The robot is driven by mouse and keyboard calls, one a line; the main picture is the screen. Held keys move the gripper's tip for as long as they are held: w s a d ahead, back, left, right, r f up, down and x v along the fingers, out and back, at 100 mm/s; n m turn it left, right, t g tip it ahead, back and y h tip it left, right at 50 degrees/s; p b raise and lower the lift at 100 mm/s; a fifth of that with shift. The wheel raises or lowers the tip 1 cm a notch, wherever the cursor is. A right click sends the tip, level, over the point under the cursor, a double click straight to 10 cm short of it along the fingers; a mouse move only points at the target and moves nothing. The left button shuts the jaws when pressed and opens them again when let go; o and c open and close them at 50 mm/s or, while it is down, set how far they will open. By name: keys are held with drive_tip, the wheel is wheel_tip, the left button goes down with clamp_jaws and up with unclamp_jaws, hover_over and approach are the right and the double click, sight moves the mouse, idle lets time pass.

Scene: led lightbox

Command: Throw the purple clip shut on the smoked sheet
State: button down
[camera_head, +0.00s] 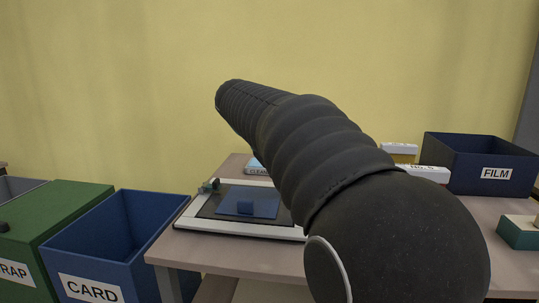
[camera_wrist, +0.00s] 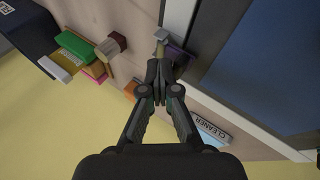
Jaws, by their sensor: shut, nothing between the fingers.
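My gripper (camera_wrist: 159,68) is shut and empty in the wrist view, its fingertips right beside the purple clip (camera_wrist: 179,56) at the edge of the lightbox. I cannot tell whether they touch it. A small grey and tan piece shows just beyond the fingertips. The smoked sheet (camera_wrist: 207,28) lies dark inside the pale lightbox frame (camera_wrist: 177,16), with a blue panel over it. In the head view the lightbox frame (camera_head: 245,229) and sheet (camera_head: 208,208) lie on the table; my arm hides the gripper and the right side of the box. The purple clip is not visible there.
A cleaner box (camera_wrist: 211,131) lies close to my gripper's right in the wrist view. A brown-topped knob (camera_wrist: 112,45) and coloured blocks are at left. A blue card bin (camera_head: 115,245) and green bin (camera_head: 55,230) stand left of the table; a film bin (camera_head: 480,165) is at right.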

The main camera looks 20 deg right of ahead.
drive_tip(key=w+a+p+v, duration=0.1)
drive_tip(key=v, duration=1.3)
drive_tip(key=shift+w+f, duration=0.3)
drive_tip(key=shift+w, duration=0.1)
